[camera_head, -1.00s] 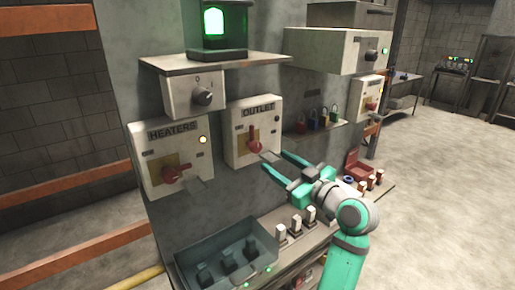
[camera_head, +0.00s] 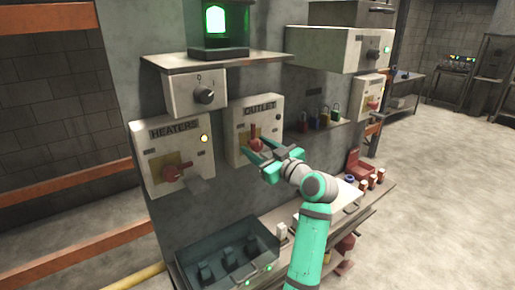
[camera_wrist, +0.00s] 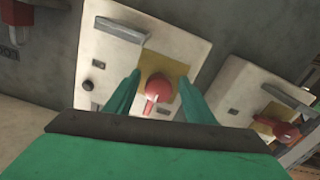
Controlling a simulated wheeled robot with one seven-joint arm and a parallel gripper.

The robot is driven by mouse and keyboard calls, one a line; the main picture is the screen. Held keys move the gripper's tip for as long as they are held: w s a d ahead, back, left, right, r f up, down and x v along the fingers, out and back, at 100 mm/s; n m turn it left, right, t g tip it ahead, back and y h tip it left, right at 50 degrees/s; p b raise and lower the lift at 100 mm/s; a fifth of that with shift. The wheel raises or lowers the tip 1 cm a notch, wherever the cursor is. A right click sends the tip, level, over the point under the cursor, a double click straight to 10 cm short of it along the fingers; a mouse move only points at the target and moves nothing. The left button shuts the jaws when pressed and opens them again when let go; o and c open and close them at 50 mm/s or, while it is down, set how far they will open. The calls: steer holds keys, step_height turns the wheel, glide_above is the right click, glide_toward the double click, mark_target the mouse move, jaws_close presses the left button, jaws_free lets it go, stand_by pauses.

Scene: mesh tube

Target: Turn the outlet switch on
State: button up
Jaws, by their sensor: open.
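The OUTLET box (camera_head: 243,119) is a pale panel on the grey cabinet, with a red rotary handle (camera_head: 254,130) on a yellow plate. The handle's visible part points roughly upward in the head view. My gripper (camera_head: 256,150) is open at the front of this box. In the wrist view my gripper (camera_wrist: 159,78) has one finger on each side of the red handle (camera_wrist: 158,90), with the handle between them. I cannot tell if either finger touches it. The box's small round lamp (camera_wrist: 88,85) looks dark. My gripper partly hides the box's lower right in the head view.
A knob box (camera_head: 180,95) and shelf (camera_head: 215,62) are above. Padlocks (camera_head: 325,120) hang at right. An open tray (camera_head: 215,240) lies below.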

steer(key=shift+d, duration=0.1)
steer(key=shift+c, duration=0.3)
steer(key=c, duration=1)
steer(key=m, duration=0.4)
steer(key=shift+m, duration=0.3)
steer(key=m, duration=0.4)
steer(key=shift+s+a+m, duration=0.1)
steer(key=shift+a+m, duration=0.1)
steer(key=shift+m, duration=0.1)
steer(key=m, duration=0.4)
steer(key=shift+a+r, duration=0.1)
steer(key=shift+r, duration=0.05)
steer(key=shift+r+m, duration=0.1)
steer(key=shift+m, duration=2.3)
